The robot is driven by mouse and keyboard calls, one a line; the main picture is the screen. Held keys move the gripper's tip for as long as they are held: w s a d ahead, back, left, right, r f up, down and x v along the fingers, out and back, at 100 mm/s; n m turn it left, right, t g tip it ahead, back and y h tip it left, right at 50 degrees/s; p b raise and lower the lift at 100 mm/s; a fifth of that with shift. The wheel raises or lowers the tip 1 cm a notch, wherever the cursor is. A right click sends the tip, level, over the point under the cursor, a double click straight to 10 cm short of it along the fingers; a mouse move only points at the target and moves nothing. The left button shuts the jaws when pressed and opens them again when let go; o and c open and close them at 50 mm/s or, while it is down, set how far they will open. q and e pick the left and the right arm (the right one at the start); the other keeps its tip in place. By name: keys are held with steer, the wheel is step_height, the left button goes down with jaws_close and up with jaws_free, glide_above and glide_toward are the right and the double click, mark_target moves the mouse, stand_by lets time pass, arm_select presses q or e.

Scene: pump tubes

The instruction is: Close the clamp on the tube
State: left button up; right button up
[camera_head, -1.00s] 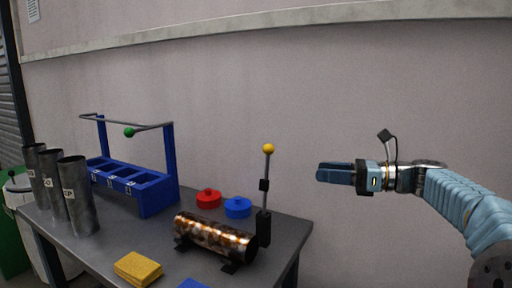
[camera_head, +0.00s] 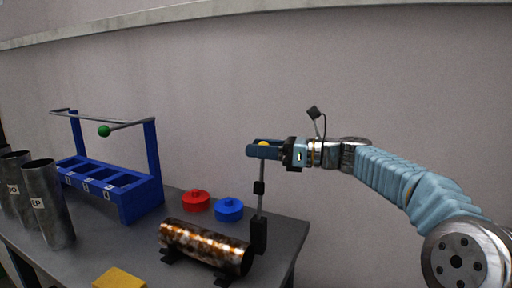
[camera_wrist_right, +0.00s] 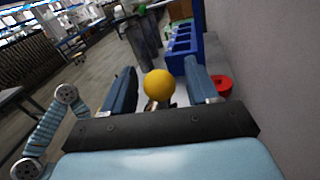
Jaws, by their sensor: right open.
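A rusty, shiny tube (camera_head: 205,245) lies in black supports on the grey table. At its right end stands the clamp's upright lever (camera_head: 261,200), with a black base (camera_head: 259,236) and a yellow ball knob (camera_head: 263,143) on top. My right gripper (camera_head: 252,151) is level with the knob, its fingers partly covering it. In the right wrist view the knob (camera_wrist_right: 160,85) sits between the two open fingers (camera_wrist_right: 160,68), with a gap on both sides. My left gripper is not seen; only a blue arm of mine shows at the left of the wrist view.
Red (camera_head: 195,201) and blue (camera_head: 228,209) caps lie behind the tube. A blue rack (camera_head: 140,199) with a green-knobbed bar stands at the left, near upright metal cylinders (camera_head: 50,205). A yellow block (camera_head: 119,279) lies in front. The wall (camera_head: 400,90) is close behind.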

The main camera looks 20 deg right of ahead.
steer(key=shift+w+a, duration=0.4)
steer(key=shift+a, duration=0.2)
jaws_close()
